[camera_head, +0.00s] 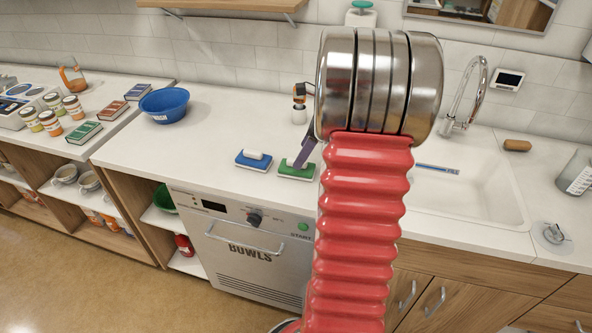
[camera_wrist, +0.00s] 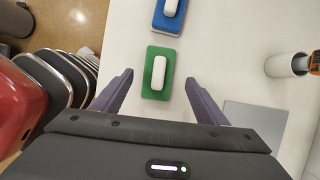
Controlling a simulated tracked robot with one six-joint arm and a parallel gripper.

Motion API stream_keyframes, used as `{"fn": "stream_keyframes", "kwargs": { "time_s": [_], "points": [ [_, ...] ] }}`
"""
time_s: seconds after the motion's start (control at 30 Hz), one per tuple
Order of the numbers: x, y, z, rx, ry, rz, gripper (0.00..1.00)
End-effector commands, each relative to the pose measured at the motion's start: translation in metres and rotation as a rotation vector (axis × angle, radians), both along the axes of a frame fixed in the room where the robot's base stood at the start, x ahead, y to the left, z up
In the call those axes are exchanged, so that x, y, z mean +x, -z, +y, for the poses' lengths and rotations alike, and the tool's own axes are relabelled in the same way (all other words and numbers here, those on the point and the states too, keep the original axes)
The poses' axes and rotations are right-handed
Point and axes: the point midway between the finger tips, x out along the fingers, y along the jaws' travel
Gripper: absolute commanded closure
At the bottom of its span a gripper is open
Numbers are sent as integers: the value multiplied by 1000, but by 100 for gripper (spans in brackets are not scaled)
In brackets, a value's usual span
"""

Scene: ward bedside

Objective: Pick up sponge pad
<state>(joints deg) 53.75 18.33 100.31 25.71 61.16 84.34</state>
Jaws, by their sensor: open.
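Two sponge pads, each with a white handle on top, lie on the white counter. The green sponge pad (camera_head: 297,172) is in front of my gripper; in the wrist view, the green sponge pad (camera_wrist: 151,78) lies just beyond the gap between the fingertips. The blue sponge pad (camera_head: 252,161) lies to its left in the head view; in the wrist view the blue sponge pad (camera_wrist: 168,22) is farther off at the top. My gripper (camera_wrist: 159,90) is open and empty, with purple fingers apart. In the head view my red arm hides most of the gripper.
A blue bowl (camera_head: 164,104) stands on the counter at left. An orange-and-black item in a white holder (camera_head: 299,114) stands behind the pads. A sink (camera_head: 470,190) is at right. The counter (camera_head: 215,135) between bowl and pads is clear. A grey flat patch (camera_wrist: 252,122) lies right of my gripper.

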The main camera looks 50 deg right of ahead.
Motion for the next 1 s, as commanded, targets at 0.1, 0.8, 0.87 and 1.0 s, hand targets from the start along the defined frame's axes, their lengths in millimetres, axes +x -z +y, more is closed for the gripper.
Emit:
{"fn": "stream_keyframes", "kwargs": {
  "time_s": [0.1,0.8,0.87,1.0],
  "points": [
    [1,1,0,-1,-1,-1,33],
    [15,46,13,0,-1,0,33],
    [16,49,14,0,-1,0,33],
    [16,50,14,0,-1,0,33]
  ]
}}
